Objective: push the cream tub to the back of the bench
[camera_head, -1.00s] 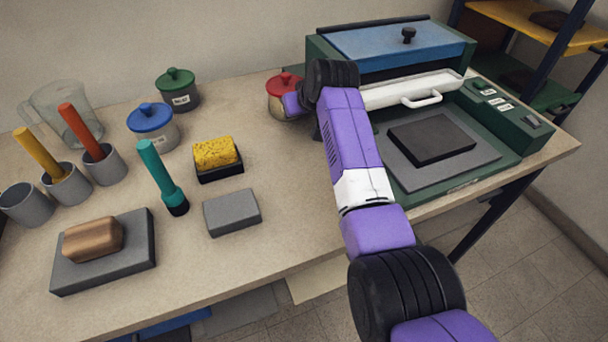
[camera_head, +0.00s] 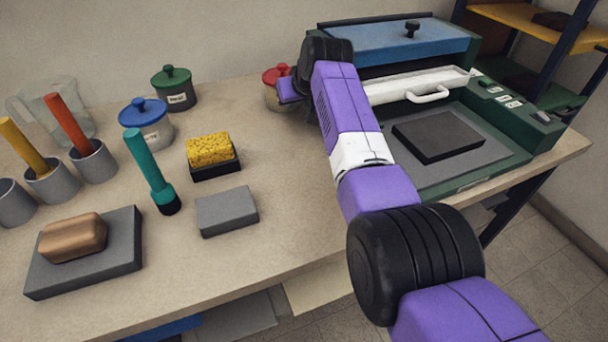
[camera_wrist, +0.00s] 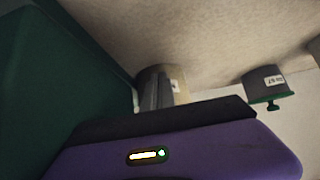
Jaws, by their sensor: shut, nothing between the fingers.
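The cream tub (camera_head: 271,98) with a red lid (camera_head: 275,75) stands upright toward the back of the bench (camera_head: 285,185), left of the green press. Its right side is hidden behind my gripper (camera_head: 288,91), which is low at its front right. In the wrist view the tub's cream side (camera_wrist: 179,84) shows just past the grey fingers, very close to them. Whether they touch is hard to tell. My gripper is shut with nothing held.
The green press (camera_head: 480,165) stands close on the right. A green-lidded tub (camera_head: 176,97) and a blue-lidded tub (camera_head: 150,136) stand to the left. A yellow sponge (camera_head: 209,149) and grey block (camera_head: 227,212) lie in front. Bare bench lies between green-lidded and cream tubs.

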